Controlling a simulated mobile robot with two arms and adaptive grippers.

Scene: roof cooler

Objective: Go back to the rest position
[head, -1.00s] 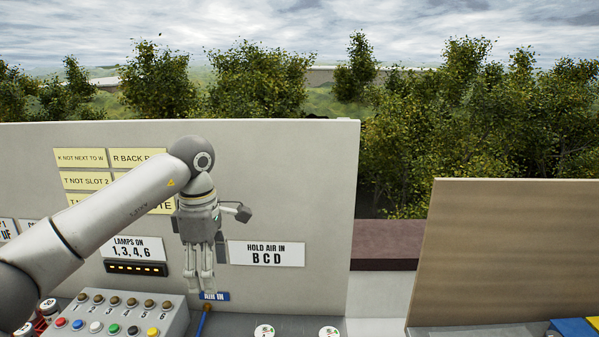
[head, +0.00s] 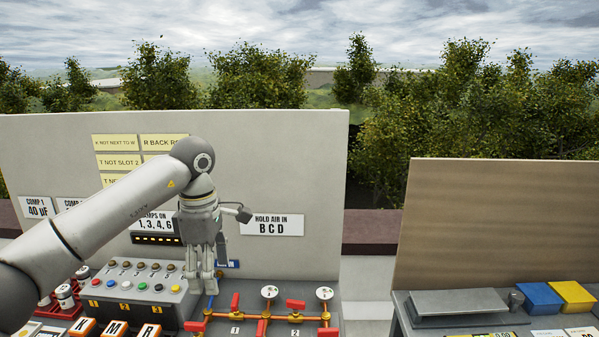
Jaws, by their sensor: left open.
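My left arm comes in from the left. Its gripper (head: 203,284) points down in front of the upright grey panel (head: 300,160), over the bench between the button box and the red-handled valves. The gripper is open, its fingers close together in this view, and I see nothing held in it. My right gripper is not in view.
A button box (head: 140,290) stands left of the gripper. Pipework with red valves (head: 296,304) and gauges (head: 269,292) lies close on its right. A second bench at right holds a grey plate (head: 458,302), a small cup (head: 515,300) and blue (head: 539,297) and yellow (head: 572,295) blocks.

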